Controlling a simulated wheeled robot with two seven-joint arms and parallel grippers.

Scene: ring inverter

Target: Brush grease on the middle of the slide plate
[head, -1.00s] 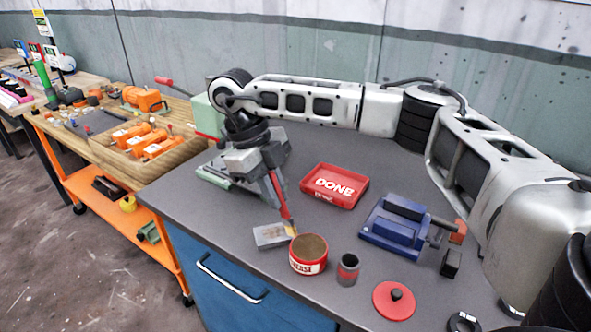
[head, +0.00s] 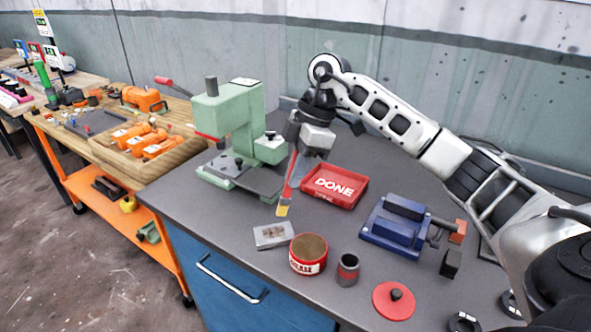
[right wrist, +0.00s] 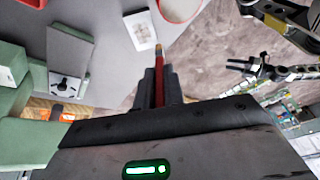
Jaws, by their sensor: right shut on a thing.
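The slide plate (head: 265,237), a small grey block with brownish marks on its top, lies flat on the bench left of the open red grease can (head: 308,255). My right gripper (head: 293,175) is shut on the red-handled brush (head: 284,204), which points down with yellowish bristles. The bristles are above and behind the plate in the head view, apart from it and from the can. In the right wrist view the brush (right wrist: 159,70) extends from between the fingers, with the plate (right wrist: 142,31) and part of the can (right wrist: 180,8) beyond.
A red DONE tray (head: 334,187) is behind the can, close to the right gripper. A green press (head: 232,120) stands at left.

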